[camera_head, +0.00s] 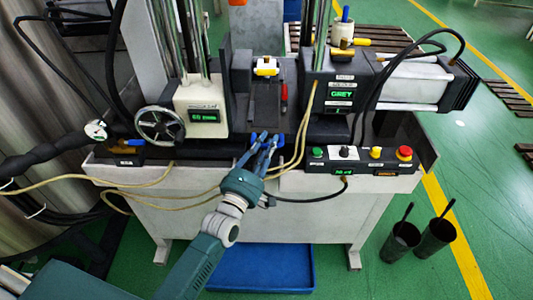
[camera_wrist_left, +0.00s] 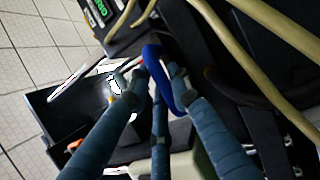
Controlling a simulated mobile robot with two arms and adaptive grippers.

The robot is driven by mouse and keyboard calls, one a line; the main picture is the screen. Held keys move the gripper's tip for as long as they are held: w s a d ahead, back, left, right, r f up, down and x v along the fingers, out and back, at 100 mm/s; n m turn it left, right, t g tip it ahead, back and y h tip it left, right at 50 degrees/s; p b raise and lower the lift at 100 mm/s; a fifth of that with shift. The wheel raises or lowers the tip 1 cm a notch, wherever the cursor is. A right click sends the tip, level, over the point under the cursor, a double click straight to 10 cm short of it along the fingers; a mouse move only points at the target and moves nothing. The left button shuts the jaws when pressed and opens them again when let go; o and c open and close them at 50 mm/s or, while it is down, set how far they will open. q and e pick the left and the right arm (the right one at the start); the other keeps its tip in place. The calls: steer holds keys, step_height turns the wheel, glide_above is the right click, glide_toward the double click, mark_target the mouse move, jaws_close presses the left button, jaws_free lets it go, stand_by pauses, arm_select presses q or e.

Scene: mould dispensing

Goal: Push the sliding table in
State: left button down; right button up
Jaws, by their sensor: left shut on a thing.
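The dark sliding table (camera_head: 266,112) sits in the middle of the machine, between the two side blocks. A blue handle (camera_head: 279,140) is at its front edge. My left gripper (camera_head: 264,140) reaches up to this front edge and its fingers are shut on the blue handle. In the left wrist view the blue handle (camera_wrist_left: 155,68) is a curved bar between the fingers of my left gripper (camera_wrist_left: 158,85). The fingers hide part of it. My right gripper is in neither view.
A handwheel (camera_head: 160,126) is left of the gripper. Beige hoses (camera_head: 301,130) pass close by the gripper. Two dark cups (camera_head: 436,237) stand on the green floor at right.

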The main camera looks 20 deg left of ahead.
arm_select(q)
steer(key=shift+w+a, duration=0.15)
steer(key=shift+a, duration=0.05)
steer(key=shift+d+r, duration=0.1)
steer(key=c, duration=1.6)
jaws_free()
steer(key=shift+o, duration=0.2)
steer(key=shift+s+f, duration=0.2)
steer(key=shift+s, duration=0.05)
steer(key=v, duration=1.1)
steer(key=shift+s, duration=0.25)
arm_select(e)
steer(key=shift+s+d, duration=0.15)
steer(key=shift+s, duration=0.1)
